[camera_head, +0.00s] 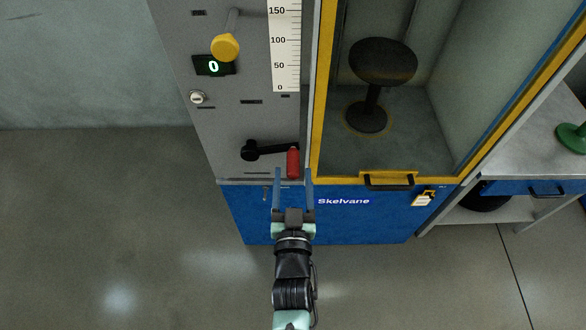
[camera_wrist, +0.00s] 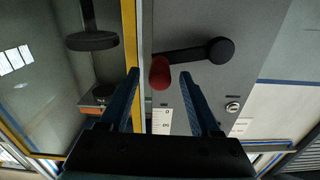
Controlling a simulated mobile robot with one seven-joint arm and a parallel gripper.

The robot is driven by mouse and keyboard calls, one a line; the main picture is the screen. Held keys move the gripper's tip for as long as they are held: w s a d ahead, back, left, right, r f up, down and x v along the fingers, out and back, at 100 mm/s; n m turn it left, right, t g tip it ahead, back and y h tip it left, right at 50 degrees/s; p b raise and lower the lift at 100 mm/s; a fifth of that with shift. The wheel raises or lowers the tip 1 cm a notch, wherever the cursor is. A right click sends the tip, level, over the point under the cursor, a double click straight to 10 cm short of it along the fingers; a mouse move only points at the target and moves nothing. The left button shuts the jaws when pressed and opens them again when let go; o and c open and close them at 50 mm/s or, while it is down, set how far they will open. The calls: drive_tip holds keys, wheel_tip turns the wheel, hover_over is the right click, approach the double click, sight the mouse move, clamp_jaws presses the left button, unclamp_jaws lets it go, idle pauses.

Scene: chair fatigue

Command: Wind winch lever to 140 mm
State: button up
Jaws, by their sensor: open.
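The winch lever (camera_head: 268,152) is a black crank arm on the grey panel with a red handle (camera_head: 293,163) at its right end. In the wrist view the red handle (camera_wrist: 160,72) lies between the spread blue fingers, beyond their tips, and the black arm (camera_wrist: 185,52) runs right to its round hub. My gripper (camera_head: 293,172) is open and empty, its fingertips close to the red handle; I cannot tell whether they touch it. The white scale (camera_head: 285,50) shows marks 0, 50, 100 and 150. The small display (camera_head: 214,66) reads 0.
A yellow-framed cabinet (camera_head: 318,100) with a black handle (camera_head: 388,182) and a stool (camera_head: 383,62) inside is to the right. The floor at left is clear.

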drive_tip(key=shift+w+b, duration=0.35)
drive_tip(key=shift+w, duration=0.95)
drive_tip(key=shift+c, duration=0.3)
clamp_jaws()
